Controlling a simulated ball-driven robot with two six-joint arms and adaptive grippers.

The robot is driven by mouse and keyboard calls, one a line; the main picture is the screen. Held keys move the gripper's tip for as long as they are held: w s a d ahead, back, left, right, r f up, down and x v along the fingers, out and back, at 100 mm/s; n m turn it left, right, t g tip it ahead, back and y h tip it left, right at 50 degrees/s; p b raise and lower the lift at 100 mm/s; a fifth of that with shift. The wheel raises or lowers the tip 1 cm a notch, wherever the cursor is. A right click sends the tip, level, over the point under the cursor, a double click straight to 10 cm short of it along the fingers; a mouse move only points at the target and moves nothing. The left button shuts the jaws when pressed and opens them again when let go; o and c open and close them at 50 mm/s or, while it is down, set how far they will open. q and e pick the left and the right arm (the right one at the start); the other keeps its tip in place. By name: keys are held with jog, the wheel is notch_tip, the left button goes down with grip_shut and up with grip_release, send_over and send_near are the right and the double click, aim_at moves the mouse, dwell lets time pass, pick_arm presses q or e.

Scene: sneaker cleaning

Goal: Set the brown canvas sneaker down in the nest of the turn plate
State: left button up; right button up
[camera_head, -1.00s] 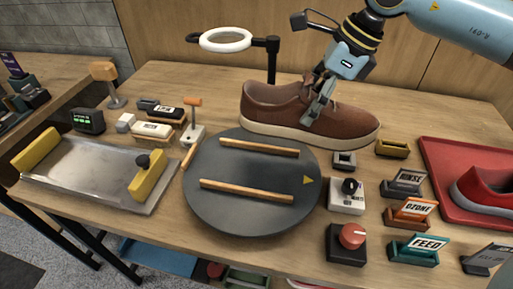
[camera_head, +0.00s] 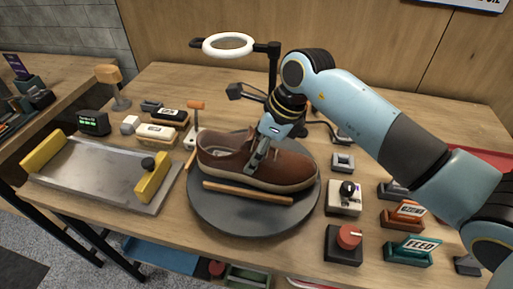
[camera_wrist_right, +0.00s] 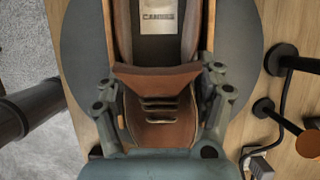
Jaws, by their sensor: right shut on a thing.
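The brown canvas sneaker (camera_head: 283,167) is over the round dark turn plate (camera_head: 245,222), toe to the right and sole roughly level. My right gripper (camera_head: 257,160) is shut on its upper near the laces. The front wooden rail (camera_head: 248,193) of the nest shows just in front of the sole; the shoe hides the back rail in the head view. In the right wrist view the sneaker (camera_wrist_right: 160,78) lies between the two rails, with a finger on each side. I cannot tell whether the sole touches the plate. My left gripper is not in view.
A ring lamp (camera_head: 228,44) stands behind the plate. A joystick box (camera_head: 345,196) and a red-knob box (camera_head: 345,242) are close on the right. A metal tray with yellow grips (camera_head: 95,175) lies left. Brushes (camera_head: 157,133) are at back left.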

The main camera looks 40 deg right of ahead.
jog(key=shift+f, duration=0.3)
jog(key=o, duration=1)
jog(key=shift+f, duration=0.15)
jog(key=o, duration=0.5)
jog(key=shift+r, duration=0.25)
jog(key=b+v, duration=0.1)
jog(key=v, duration=1.1)
jog(key=shift+b, duration=0.35)
